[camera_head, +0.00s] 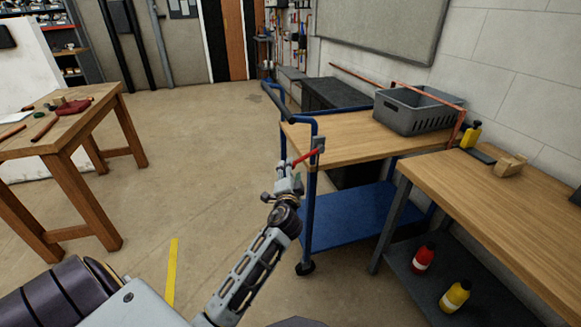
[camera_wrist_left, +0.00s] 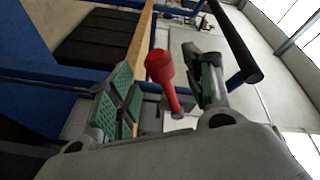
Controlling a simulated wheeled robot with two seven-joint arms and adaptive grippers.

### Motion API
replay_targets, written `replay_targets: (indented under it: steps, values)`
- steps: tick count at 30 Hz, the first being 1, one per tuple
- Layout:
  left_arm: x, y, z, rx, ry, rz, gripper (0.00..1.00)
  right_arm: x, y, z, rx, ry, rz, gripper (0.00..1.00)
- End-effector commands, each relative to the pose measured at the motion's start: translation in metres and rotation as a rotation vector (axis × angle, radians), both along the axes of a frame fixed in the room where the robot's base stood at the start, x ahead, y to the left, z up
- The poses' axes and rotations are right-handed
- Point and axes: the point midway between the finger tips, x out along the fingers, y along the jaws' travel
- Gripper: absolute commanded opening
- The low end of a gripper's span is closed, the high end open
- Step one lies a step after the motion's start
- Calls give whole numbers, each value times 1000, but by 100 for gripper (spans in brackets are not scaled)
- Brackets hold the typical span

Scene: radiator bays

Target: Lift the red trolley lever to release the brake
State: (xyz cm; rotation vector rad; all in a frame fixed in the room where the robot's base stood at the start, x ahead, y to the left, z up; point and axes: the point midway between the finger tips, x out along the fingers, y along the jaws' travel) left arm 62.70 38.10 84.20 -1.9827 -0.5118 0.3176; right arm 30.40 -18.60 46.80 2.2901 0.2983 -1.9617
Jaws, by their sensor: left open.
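The red lever (camera_head: 304,156) sits on a grey bracket at the near corner post of the blue trolley (camera_head: 346,213). In the left wrist view the red lever (camera_wrist_left: 160,67) shows a thick red knob on a thinner red stem, angled between the fingers. My left gripper (camera_head: 289,177) is at the trolley's near end, just left of the lever. In the left wrist view my left gripper (camera_wrist_left: 163,95) is open, with a green-padded finger on each side of the lever. I cannot tell whether either pad touches it. My right gripper is not in view.
The trolley's wooden top carries a grey crate (camera_head: 417,109), and its blue handle (camera_head: 275,100) rises at the near end. A workbench (camera_head: 496,205) stands close on the right. A wooden table (camera_head: 60,133) is at left. The floor between is clear.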

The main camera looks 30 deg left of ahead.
Motion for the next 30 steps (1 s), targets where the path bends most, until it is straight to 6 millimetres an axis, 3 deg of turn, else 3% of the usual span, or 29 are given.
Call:
replay_targets:
  steps: [12, 25, 30]
  values:
    - [28, 16, 0, 1, 0, 1, 51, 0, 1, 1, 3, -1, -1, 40]
    - [32, 18, 0, 0, 0, 1, 51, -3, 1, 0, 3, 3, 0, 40]
    - [32, 18, 0, 0, 0, 1, 32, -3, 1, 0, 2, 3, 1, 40]
